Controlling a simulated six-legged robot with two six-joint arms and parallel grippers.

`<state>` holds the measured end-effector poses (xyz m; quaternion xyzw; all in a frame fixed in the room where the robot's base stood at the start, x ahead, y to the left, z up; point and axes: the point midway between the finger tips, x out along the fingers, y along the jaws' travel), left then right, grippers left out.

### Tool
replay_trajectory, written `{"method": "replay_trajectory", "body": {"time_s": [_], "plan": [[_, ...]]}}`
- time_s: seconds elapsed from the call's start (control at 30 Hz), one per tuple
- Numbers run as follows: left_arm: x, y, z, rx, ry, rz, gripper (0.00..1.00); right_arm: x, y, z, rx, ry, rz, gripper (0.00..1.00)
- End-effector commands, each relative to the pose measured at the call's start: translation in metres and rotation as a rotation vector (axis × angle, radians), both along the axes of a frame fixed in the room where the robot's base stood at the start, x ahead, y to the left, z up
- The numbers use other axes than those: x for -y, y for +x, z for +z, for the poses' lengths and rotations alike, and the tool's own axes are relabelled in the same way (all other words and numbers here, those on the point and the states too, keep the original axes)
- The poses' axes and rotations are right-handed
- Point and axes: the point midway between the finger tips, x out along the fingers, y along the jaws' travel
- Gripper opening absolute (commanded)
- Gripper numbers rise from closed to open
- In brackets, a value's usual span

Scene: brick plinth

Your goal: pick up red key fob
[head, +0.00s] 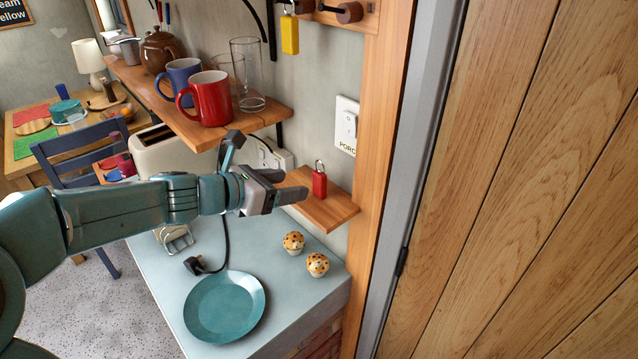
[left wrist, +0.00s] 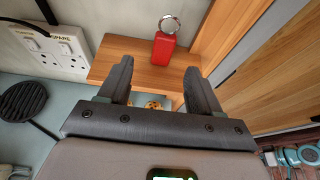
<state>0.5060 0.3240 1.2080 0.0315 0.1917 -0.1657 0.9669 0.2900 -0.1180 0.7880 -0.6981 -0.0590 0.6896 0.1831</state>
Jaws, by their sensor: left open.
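The red key fob (head: 319,183) stands upright on a small wooden shelf (head: 335,212) below the white light switch, with its metal ring on top. My left gripper (head: 291,187) is just to the left of the fob, pointing toward it. In the left wrist view the fob (left wrist: 163,50) stands beyond and above my open left gripper's fingertips (left wrist: 160,68), roughly centred between them. Nothing is between the fingers, and they do not touch the fob. My right gripper is in neither view.
A wooden shelf (head: 190,122) with a red mug (head: 208,98) and other crockery is above my arm. Below are a teal plate (head: 224,308) and two muffins (head: 317,264) on the counter. A wooden door frame (head: 376,150) stands close to the fob's right.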

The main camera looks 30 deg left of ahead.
Motion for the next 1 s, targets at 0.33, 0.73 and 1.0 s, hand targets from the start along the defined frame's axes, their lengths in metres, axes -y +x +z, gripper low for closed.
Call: {"method": "replay_trajectory", "body": {"time_s": [0.33,0.73,1.0], "plan": [[0.016,0.039,-0.016,-0.001,0.000,-0.001,0.64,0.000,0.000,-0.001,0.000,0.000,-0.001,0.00],[0.032,0.082,-0.032,-0.001,0.002,0.001,0.64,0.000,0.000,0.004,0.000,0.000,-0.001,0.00],[0.032,0.082,-0.032,-0.001,0.001,0.002,0.38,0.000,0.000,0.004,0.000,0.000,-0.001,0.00]]}}
